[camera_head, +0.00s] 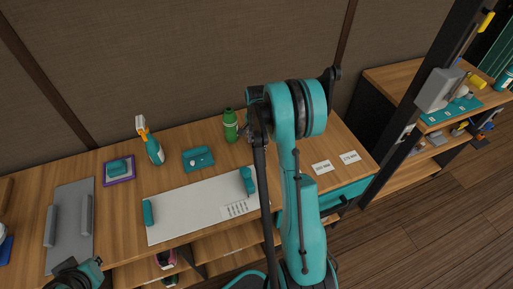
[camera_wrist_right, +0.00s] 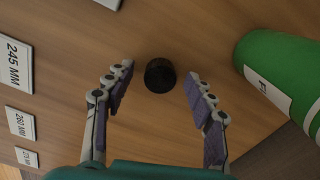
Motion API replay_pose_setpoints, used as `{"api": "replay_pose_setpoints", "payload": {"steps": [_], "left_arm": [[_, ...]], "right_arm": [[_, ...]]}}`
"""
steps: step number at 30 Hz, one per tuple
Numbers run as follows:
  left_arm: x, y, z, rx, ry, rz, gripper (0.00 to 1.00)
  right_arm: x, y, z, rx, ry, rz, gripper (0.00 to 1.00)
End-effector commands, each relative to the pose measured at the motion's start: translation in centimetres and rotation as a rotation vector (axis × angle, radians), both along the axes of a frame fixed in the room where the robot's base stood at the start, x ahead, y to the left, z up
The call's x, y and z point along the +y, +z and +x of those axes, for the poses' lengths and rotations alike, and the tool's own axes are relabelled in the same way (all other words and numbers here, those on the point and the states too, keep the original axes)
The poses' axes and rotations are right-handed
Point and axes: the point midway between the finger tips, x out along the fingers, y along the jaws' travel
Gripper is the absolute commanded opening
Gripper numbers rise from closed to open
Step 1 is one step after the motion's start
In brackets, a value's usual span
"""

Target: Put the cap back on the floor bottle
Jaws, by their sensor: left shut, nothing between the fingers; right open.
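The green bottle (camera_head: 230,125) with a pale label stands near the back of the workbench in the head view. Its side and white label also show at the right of the right wrist view (camera_wrist_right: 283,75). A round black cap (camera_wrist_right: 159,75) lies on the wood in the right wrist view. My right gripper (camera_wrist_right: 157,85) is open, with its fingers on either side of the cap and apart from it. In the head view my right arm hides that gripper and the cap. My left gripper (camera_head: 78,275) is shut and empty at the lower left, partly cut off.
The workbench holds a spray bottle (camera_head: 150,143), a teal block on a purple-edged pad (camera_head: 119,168), a teal holder (camera_head: 198,159), a white mat (camera_head: 190,212) and a grey tray (camera_head: 70,215). White size cards (camera_head: 322,167) lie right of my arm. A shelf unit (camera_head: 400,78) stands at the right.

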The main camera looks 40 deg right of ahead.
Motion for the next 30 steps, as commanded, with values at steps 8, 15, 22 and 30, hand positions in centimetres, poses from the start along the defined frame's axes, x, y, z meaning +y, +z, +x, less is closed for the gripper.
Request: {"api": "replay_pose_setpoints", "payload": {"steps": [8, 15, 22, 30], "left_arm": [[0.0, 0.0, 0.0, 0.000, 0.000, 0.000, 0.00], [0.0, 0.0, 0.0, 0.000, 0.000, 0.000, 0.00], [0.0, 0.5, 0.0, 0.000, 0.000, 0.000, 0.00], [0.0, 2.3, 0.0, 0.000, 0.000, 0.000, 0.00]], "right_arm": [[0.0, 0.0, 0.0, 0.000, 0.000, 0.000, 0.20], [0.0, 0.0, 0.0, 0.000, 0.000, 0.000, 0.20], [0.0, 1.2, 0.0, 0.000, 0.000, 0.000, 0.20], [-0.9, 5.2, -1.2, 0.000, -0.005, 0.000, 0.20]]}}
